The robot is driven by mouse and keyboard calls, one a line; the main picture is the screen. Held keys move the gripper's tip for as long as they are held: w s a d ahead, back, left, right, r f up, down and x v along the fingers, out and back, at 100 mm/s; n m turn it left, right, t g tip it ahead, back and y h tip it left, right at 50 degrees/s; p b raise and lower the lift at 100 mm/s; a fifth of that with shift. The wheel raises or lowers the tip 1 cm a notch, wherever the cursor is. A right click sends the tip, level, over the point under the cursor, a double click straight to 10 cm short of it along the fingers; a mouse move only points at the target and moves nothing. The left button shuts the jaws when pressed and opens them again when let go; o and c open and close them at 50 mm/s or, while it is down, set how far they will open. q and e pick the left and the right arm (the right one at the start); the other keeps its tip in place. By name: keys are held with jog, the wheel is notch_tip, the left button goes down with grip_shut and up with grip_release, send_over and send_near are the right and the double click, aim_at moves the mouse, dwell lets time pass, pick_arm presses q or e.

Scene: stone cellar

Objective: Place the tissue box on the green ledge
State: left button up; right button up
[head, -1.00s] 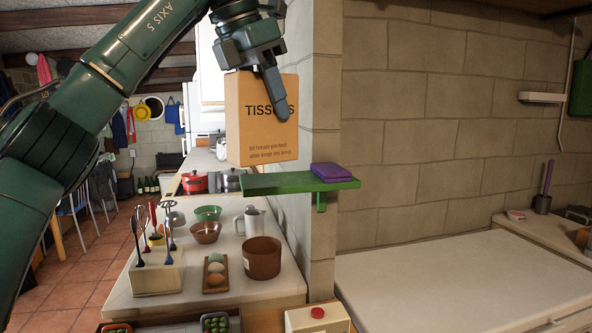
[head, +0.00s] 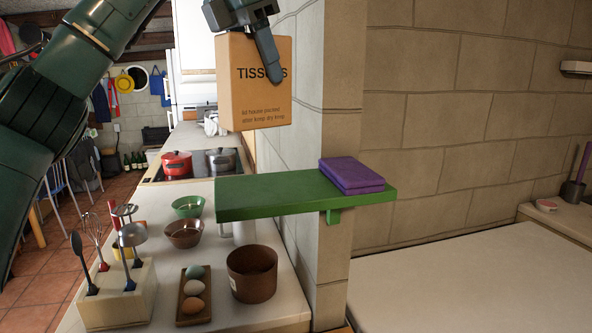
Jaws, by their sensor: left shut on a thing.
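The orange-brown tissue box (head: 252,95) is upright in the head view, with "TISSUES" printed on its front. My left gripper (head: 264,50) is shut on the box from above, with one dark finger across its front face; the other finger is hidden. The box is in the air above the left part of the green ledge (head: 262,197), with a gap between its bottom and the ledge top. The ledge juts from the stone wall corner. My right gripper is not in view.
A purple folded cloth or book stack (head: 351,174) lies on the ledge's right end. Below is a counter with a brown pot (head: 252,274), an egg tray (head: 194,299), bowls and a utensil holder (head: 118,296). The left part of the ledge is bare.

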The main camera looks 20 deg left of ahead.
aim_at(229, 52)
pick_arm(q)
notch_tip(229, 52, down, 10)
jog(key=shift+s+r, duration=0.1)
dwell(0.4)
jog(key=o, duration=1.1)
jog(key=v, duration=1.2)
